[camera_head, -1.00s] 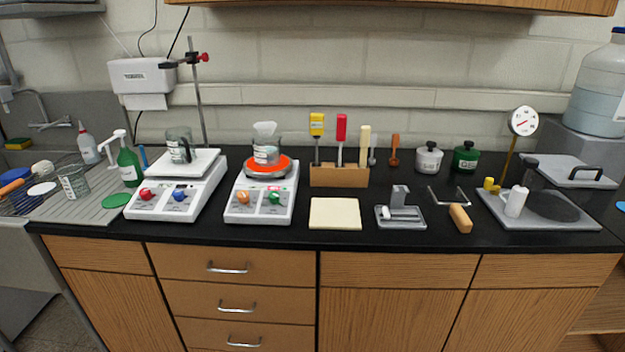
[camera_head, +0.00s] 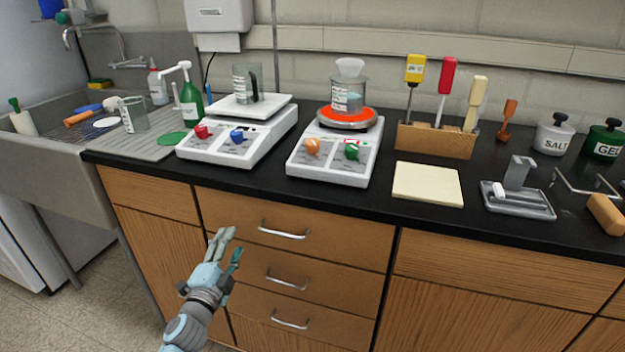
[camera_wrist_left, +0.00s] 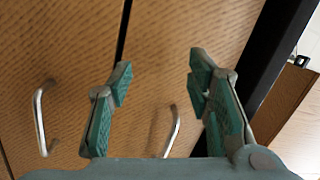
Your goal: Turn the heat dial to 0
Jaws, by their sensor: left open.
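A white hot plate (camera_head: 331,165) with a glowing orange-red top (camera_head: 349,121) stands on the black counter. Its front panel carries an orange dial (camera_head: 312,146) at left and a green dial (camera_head: 351,151) at right. The panel print is too small to read, so I cannot tell which dial is for heat or its setting. A glass beaker (camera_head: 349,97) stands on the glowing top. My left gripper (camera_head: 231,245) is open and empty, below the counter edge in front of the drawers, left of and lower than the dials. In the left wrist view my open fingers (camera_wrist_left: 159,78) face wooden fronts.
A second white device (camera_head: 232,137) with a red dial (camera_head: 201,132) and a blue dial (camera_head: 237,136) stands left of the hot plate. A yellowish pad (camera_head: 428,184) and a wooden tool block (camera_head: 436,140) lie to the right. The drawer handle (camera_head: 284,230) juts out near my gripper.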

